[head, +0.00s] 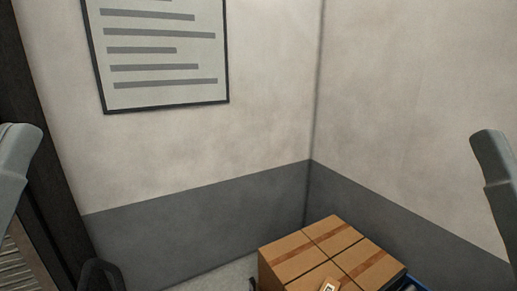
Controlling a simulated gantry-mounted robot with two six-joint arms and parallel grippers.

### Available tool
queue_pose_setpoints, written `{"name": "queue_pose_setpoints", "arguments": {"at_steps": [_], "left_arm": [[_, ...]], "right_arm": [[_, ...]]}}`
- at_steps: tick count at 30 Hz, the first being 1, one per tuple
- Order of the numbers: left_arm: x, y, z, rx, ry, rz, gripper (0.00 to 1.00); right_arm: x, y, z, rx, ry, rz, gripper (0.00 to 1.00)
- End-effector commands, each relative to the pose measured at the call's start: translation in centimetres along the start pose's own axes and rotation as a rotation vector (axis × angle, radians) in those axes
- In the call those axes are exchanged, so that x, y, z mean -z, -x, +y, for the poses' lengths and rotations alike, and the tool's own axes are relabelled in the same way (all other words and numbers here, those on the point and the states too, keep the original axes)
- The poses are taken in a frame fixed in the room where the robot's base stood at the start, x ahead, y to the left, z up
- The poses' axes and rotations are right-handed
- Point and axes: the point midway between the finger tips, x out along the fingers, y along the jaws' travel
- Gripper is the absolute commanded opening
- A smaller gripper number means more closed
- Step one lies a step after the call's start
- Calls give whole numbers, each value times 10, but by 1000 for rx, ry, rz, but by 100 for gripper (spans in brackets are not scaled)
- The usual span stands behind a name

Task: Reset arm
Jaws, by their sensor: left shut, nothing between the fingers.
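My left gripper (101,274) shows as a dark shape at the bottom left, cut off by the lower edge of the head view. It is shut and empty, apart from the boxes. Part of my left arm stands at the left edge, and part of my right arm at the right edge. My right gripper is out of view. No copper coils show in this view.
Brown cardboard boxes (334,255) with tape strips stand together at the bottom right, near the room's corner. A blue edge (417,284) shows beside them. A framed notice (160,56) hangs on the left wall. The space before the walls looks clear.

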Motion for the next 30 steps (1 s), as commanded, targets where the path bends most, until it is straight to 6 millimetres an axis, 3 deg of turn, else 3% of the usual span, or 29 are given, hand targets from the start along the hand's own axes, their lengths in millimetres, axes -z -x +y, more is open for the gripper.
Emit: {"name": "queue_pose_setpoints", "arguments": {"at_steps": [1, 8, 18, 24, 30], "left_arm": [[31, -32, -1, 1, 0, 4, 0], [96, -104, -2, 3, 0, 3, 0], [209, -226, -3, 4, 0, 2, 0], [245, -265, -3, 4, 0, 1, 0], [246, -267, -4, 4, 0, 1, 0]], "right_arm": [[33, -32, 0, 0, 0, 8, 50], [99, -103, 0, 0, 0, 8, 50], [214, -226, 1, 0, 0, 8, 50], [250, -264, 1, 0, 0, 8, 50], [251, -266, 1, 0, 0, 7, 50]]}}
